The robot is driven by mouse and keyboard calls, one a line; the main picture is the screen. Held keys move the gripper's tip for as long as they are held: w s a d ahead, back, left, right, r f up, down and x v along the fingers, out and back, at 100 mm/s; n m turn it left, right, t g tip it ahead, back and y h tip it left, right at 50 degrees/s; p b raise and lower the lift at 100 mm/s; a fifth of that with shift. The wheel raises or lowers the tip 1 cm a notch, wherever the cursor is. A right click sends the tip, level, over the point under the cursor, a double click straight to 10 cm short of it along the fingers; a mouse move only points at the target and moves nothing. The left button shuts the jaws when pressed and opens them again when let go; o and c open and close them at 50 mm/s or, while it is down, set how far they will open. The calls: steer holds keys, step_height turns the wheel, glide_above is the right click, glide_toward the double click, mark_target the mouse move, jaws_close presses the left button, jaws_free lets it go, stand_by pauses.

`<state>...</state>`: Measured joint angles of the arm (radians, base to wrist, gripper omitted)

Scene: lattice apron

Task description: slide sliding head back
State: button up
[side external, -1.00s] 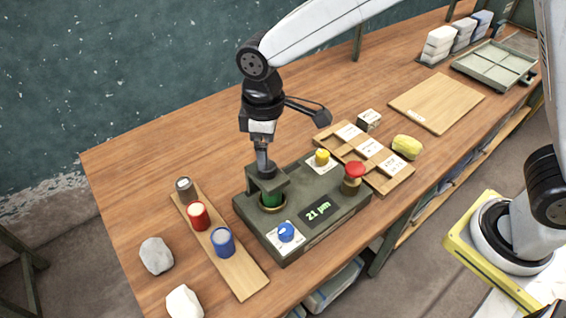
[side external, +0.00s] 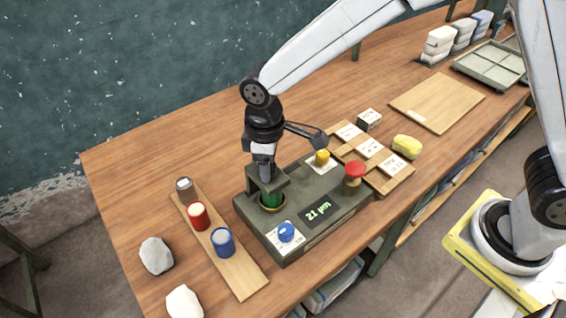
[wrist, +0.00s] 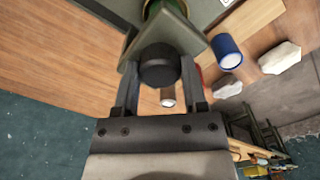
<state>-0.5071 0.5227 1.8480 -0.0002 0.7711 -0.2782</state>
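The grey-green machine (side external: 300,235) has a bracket-like sliding head (side external: 283,187) at its left side. A green cylinder (side external: 272,198) stands under the head in a brass-coloured ring. In the wrist view the head (wrist: 190,38) carries a round black knob (wrist: 158,66). My gripper (side external: 264,172) is down at the top of the head. In the wrist view its two fingers (wrist: 159,85) stand on either side of the knob. I cannot tell whether they press on it. In the side view the fingertips are too small to make out.
The machine also bears a blue knob (side external: 286,232), a red button (side external: 354,170), a yellow knob (side external: 322,157) and a display (side external: 319,211). A wooden strip (side external: 240,275) with grey, red and blue cylinders lies left. A wooden tray (side external: 405,178) with cards lies right.

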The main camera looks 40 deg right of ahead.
jaws_close()
steer(key=d, duration=0.9)
steer(key=o, duration=0.9)
jaws_free()
steer(key=shift+d, duration=0.1)
steer(key=shift+o, duration=0.2)
steer(key=shift+r, duration=0.15)
